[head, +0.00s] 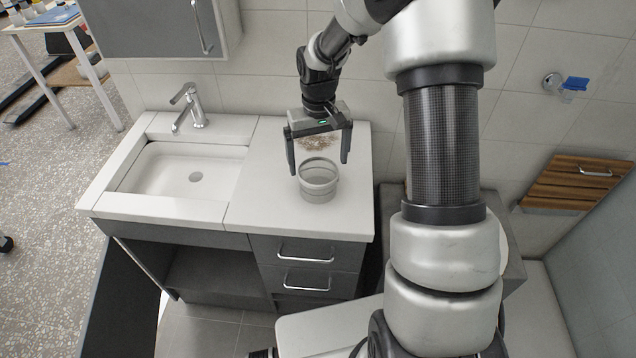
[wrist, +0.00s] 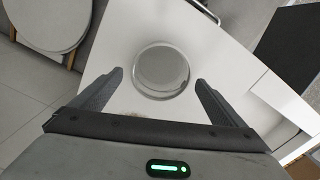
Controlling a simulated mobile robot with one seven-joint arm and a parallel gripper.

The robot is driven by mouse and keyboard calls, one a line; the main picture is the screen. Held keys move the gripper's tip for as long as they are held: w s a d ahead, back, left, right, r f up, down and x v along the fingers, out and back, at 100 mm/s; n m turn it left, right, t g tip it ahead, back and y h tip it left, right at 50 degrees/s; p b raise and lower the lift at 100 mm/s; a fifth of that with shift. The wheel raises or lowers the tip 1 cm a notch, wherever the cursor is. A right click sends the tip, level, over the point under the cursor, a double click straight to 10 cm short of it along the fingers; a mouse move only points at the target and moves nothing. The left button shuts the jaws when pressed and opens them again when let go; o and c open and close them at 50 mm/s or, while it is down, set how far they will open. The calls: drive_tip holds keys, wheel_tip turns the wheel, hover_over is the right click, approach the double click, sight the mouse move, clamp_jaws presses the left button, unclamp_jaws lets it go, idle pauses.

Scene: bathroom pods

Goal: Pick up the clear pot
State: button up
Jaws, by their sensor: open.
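The clear pot (head: 318,181) is a round, see-through, grey-tinted container standing upright on the white counter (head: 262,205), right of the sink. In the wrist view the pot (wrist: 162,71) is seen from above as a round shape, slightly beyond the fingertips and between their lines. My gripper (head: 320,170) is open and points down above the counter, its two fingers spread wide. In the wrist view my gripper (wrist: 160,78) has nothing between its fingers. I cannot tell from the head view exactly how high the fingertips are above the pot's rim.
A sink basin (head: 183,170) with a faucet (head: 188,108) lies to the left. A brownish speckled patch (head: 319,143) is on the counter behind the pot. A grey wall cabinet (head: 165,28) hangs above the sink. The counter around the pot is otherwise clear.

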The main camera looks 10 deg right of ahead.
sight(318, 172)
wheel_tip(318, 172, down, 5)
drive_tip(key=shift+a+f, duration=0.1)
drive_tip(key=c, duration=1.3)
